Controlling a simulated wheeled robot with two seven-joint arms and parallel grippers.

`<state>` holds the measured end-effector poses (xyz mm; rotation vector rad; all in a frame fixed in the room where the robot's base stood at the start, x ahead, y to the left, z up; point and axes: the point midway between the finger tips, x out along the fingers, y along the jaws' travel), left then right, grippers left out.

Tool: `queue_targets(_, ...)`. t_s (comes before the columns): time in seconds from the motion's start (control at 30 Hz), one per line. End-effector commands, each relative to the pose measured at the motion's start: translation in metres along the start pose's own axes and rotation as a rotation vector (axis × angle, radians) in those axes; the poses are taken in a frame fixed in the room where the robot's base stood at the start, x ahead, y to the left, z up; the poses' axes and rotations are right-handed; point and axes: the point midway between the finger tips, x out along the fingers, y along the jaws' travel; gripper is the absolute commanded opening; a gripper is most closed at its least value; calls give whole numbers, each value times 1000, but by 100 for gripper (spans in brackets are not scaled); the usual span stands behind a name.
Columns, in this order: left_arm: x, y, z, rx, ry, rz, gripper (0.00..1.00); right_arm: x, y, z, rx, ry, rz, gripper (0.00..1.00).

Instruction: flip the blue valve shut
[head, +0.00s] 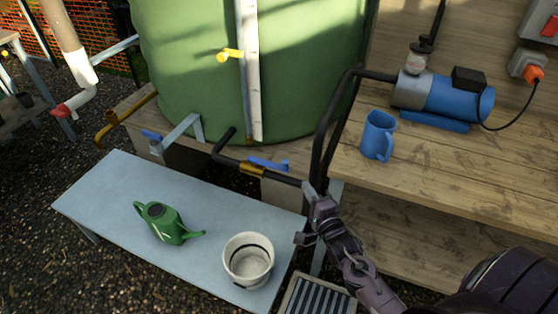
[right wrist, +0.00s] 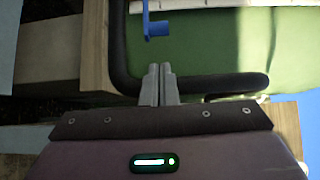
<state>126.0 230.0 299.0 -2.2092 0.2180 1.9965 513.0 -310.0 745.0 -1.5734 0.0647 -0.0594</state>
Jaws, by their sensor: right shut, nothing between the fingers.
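A blue valve lever (head: 268,164) sits on a brass valve body (head: 252,170) in the black pipe below the green tank. The lever lies roughly along the pipe. A second, smaller blue lever (head: 151,135) shows farther left, by a metal bracket. My right gripper (head: 309,190) is shut and empty, close to the right end of the pipe and apart from the lever. In the right wrist view, the shut fingers (right wrist: 160,84) point toward a blue lever (right wrist: 156,27), with a gap between them. My left gripper is not in view.
The green tank (head: 190,75) stands behind. A grey bench (head: 115,190) holds a green watering can (head: 165,222) and a white bucket (head: 248,261). A blue mug (head: 378,136) and a blue pump (head: 445,98) stand on the wooden bench at right. Black hoses rise near my gripper.

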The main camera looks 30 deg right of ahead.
Motion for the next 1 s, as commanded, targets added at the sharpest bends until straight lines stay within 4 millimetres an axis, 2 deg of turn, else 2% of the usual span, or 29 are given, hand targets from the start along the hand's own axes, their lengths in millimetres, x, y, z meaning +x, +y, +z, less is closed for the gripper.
queue_targets(0.4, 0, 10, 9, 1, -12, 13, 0, 6, -1, 0, 2, -1, -2, 0)
queue_targets(0.57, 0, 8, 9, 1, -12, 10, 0, 29, -2, 0, 2, 0, -4, 0)
queue_targets(0.8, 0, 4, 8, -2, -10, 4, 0, 73, -2, 0, 1, -1, -3, 0)
queue_targets(1.0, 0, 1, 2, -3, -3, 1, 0, 95, -1, 0, 2, 0, -1, 0)
